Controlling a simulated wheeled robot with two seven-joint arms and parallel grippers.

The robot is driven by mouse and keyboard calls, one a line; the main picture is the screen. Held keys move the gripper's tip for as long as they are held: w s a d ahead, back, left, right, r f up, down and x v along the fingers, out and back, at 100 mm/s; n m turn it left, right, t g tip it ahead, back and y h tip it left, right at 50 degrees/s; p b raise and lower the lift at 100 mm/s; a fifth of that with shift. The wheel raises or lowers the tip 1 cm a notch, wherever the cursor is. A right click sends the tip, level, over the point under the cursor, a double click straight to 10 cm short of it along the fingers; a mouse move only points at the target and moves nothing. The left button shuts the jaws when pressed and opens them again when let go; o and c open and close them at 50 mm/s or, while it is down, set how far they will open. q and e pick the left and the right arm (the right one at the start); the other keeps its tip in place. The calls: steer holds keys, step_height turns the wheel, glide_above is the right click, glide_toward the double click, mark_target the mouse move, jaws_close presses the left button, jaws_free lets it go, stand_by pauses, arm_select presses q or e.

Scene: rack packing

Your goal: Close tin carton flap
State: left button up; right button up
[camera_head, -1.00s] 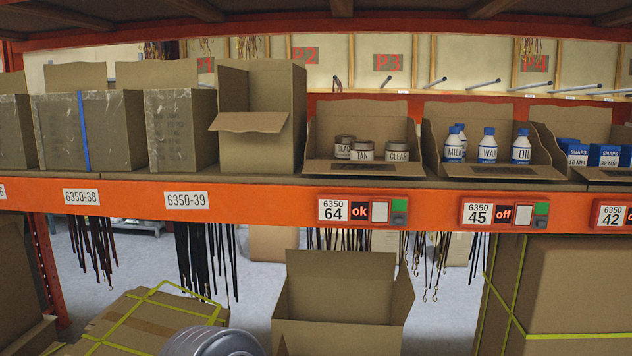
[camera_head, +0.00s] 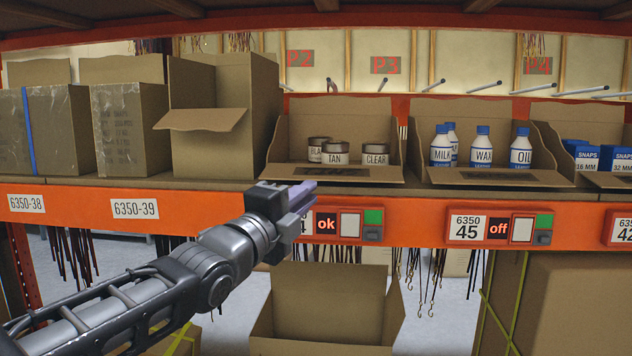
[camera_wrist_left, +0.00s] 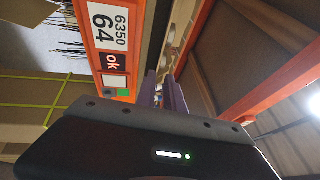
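The tin carton (camera_head: 385,171) stands open on the shelf above the ok label. Its low front edge faces me and its back panel stands up. My left gripper (camera_head: 302,194) is in front of the shelf edge, just below the carton's front left corner. In the left wrist view its two purple fingers (camera_wrist_left: 161,95) stand with a narrow gap and nothing visible between them. My right gripper is out of view.
A carton of bottles (camera_head: 490,178) stands right of the tin carton, and a tall carton with a hanging flap (camera_head: 210,119) stands close on its left. The orange shelf beam (camera_head: 400,236) carries labels and buttons. An open box (camera_head: 330,300) sits below.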

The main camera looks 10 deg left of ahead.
mark_target(328, 179)
arm_select(q)
steer(key=shift+w+f, duration=0.15)
steer(key=shift+w, duration=0.05)
steer(key=p+x, duration=0.2)
steer(key=x, duration=0.5)
steer(key=shift+w+d, duration=0.2)
steer(key=shift+w, duration=0.05)
steer(key=shift+c, duration=0.4)
jaws_close()
stand_by(0.9)
steer(key=shift+r+p, duration=0.2)
steer(key=shift+p, duration=0.2)
